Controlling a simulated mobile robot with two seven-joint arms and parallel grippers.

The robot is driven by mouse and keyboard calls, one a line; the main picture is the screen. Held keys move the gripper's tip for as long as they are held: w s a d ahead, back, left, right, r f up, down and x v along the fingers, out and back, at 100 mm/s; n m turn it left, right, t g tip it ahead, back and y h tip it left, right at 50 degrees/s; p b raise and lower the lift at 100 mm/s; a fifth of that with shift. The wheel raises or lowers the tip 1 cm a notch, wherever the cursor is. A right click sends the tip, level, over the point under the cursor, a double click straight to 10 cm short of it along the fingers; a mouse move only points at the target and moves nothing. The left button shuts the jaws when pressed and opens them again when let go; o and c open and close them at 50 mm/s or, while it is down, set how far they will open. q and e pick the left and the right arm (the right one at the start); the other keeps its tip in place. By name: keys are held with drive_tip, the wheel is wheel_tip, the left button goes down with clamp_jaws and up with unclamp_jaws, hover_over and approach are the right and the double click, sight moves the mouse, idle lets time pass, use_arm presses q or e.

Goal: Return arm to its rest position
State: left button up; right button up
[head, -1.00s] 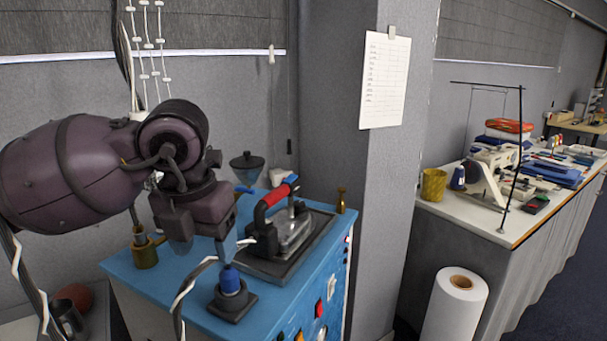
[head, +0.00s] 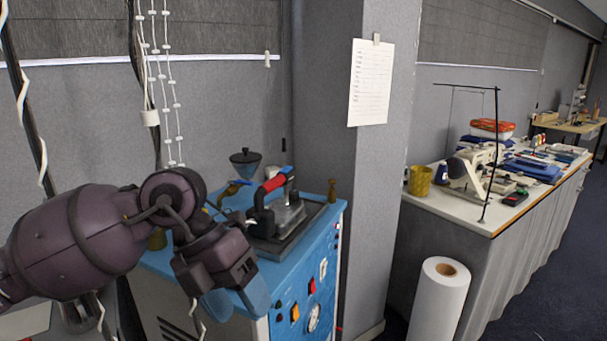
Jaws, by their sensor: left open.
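My left arm comes in from the left, and its wrist covers part of the blue-topped cabinet (head: 336,220). My left gripper (head: 236,302) points downward in front of the cabinet's front left edge. Its two bluish fingers are apart, and I see nothing between them. My right gripper is not in view.
An iron with a red and black handle (head: 272,184) stands on a dark tray on the cabinet. A dark funnel (head: 245,160) is behind it. A white roll (head: 440,300) stands on the floor before the long table (head: 440,208) with a sewing machine (head: 466,170).

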use_arm(q)
drive_tip(key=s+d+f+n+g+h, duration=0.1)
drive_tip(key=s+d+n+g+h, duration=0.35)
drive_tip(key=h, duration=0.85)
drive_tip(key=w+a+f+n+t+y, duration=0.4)
drive_tip(key=a+f+n+t, duration=0.25)
drive_tip(key=n+t, duration=0.65)
drive_tip(key=w+a+f+n+t+y, duration=0.35)
drive_tip(key=a+f+n+t, duration=0.35)
drive_tip(key=n+t, duration=0.55)
drive_tip(key=s+a+f+n+g+y, duration=0.3)
drive_tip(key=s+f, duration=0.4)
drive_tip(key=f, duration=0.4)
drive_tip(key=s+a+f+n+g+y, duration=0.4)
drive_tip(key=s+a+f+n+y, duration=0.2)
drive_tip(key=f, duration=0.6)
drive_tip(key=shift+s+a+f+y, duration=0.3)
drive_tip(key=shift+s+a+y, duration=0.15)
drive_tip(key=shift+s+y, duration=0.7)
